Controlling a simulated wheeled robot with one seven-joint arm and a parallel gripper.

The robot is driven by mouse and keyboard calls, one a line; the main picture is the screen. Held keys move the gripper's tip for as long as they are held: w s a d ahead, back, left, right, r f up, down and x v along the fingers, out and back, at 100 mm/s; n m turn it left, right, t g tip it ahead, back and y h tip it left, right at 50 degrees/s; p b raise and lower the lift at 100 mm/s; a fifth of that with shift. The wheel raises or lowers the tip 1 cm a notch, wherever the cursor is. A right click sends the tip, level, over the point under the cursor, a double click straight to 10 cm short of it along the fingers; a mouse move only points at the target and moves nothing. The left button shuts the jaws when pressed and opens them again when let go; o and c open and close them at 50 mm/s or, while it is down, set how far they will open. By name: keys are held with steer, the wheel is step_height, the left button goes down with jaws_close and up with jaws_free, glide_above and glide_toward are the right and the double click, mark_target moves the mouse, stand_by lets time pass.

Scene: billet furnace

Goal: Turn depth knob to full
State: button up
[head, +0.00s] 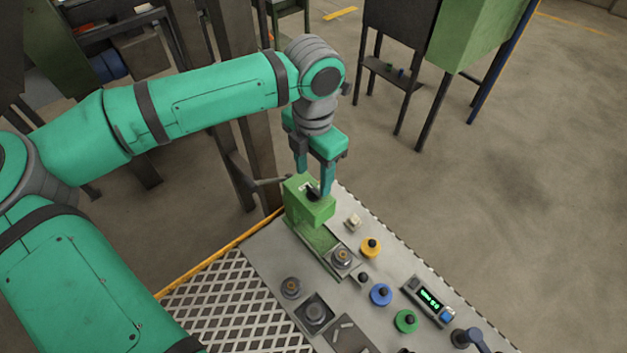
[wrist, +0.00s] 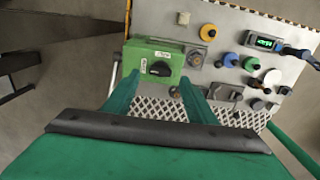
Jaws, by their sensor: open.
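A green box (head: 308,208) stands at the far left end of the grey panel. A black knob (wrist: 160,68) sits on its face, with small white labels beside it that are too small to read. I take this as the depth knob; it also shows in the head view (head: 312,192), partly hidden by a finger. My gripper (head: 314,180) is open and points down at the green box. In the wrist view its two fingers (wrist: 158,82) lie on either side below the knob, apart from each other, with nothing between them. I cannot tell whether a finger touches the box.
The panel (head: 262,255) carries a yellow knob (head: 371,247), a blue knob (head: 381,294), a green knob (head: 406,321) and several dark fittings. A green-lit display (head: 430,298) sits at right. A metal grating (head: 225,300) lies at front left. Dark posts stand behind the green box.

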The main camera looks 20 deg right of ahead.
mark_target(313, 189)
step_height(313, 189, up, 7)
steer(key=shift+f, duration=0.15)
stand_by(0.6)
